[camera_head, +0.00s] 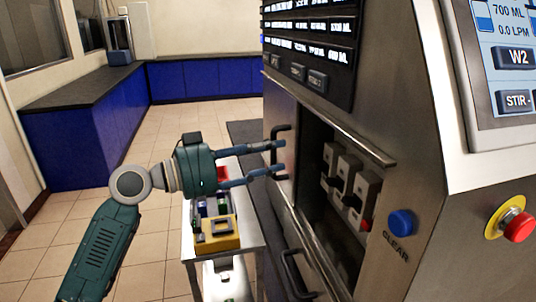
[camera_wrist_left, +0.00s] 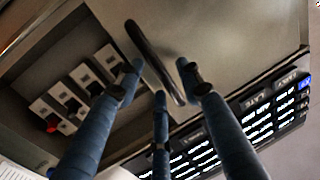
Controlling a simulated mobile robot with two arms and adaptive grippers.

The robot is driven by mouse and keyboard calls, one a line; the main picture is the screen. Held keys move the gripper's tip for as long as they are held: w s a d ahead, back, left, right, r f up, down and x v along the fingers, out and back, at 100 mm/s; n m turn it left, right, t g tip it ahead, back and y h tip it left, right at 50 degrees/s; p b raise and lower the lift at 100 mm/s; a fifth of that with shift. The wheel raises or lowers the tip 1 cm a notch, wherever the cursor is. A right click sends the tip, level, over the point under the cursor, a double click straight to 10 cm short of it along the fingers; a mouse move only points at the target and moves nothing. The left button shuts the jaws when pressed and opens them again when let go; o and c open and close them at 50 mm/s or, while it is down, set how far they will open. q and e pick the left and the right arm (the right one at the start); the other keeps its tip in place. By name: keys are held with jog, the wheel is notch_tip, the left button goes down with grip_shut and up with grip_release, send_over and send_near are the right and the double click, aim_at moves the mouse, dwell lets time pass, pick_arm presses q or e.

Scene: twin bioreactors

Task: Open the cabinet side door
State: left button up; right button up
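The cabinet side door (camera_head: 281,112) is a grey metal panel with a black bar handle (camera_head: 284,150). Beside it is an opening with several white switch blocks (camera_head: 352,190) inside. In the wrist view the door panel (camera_wrist_left: 225,50) shows with its handle (camera_wrist_left: 152,58) running between my fingers, and the switches (camera_wrist_left: 72,98) show at left. My left gripper (camera_head: 279,158) has its fingers spread apart at the handle, one above and one lower in the head view. I cannot tell whether any finger touches the handle. My right gripper is not in view.
A second black handle (camera_head: 298,275) is lower on the cabinet. A cart (camera_head: 250,232) with a yellow box (camera_head: 217,234) stands below my left gripper. A blue button (camera_head: 401,222) and a red emergency button (camera_head: 519,227) are at right. The tiled floor (camera_head: 200,120) behind is clear.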

pick_arm(q)
jog(key=v, duration=1.2)
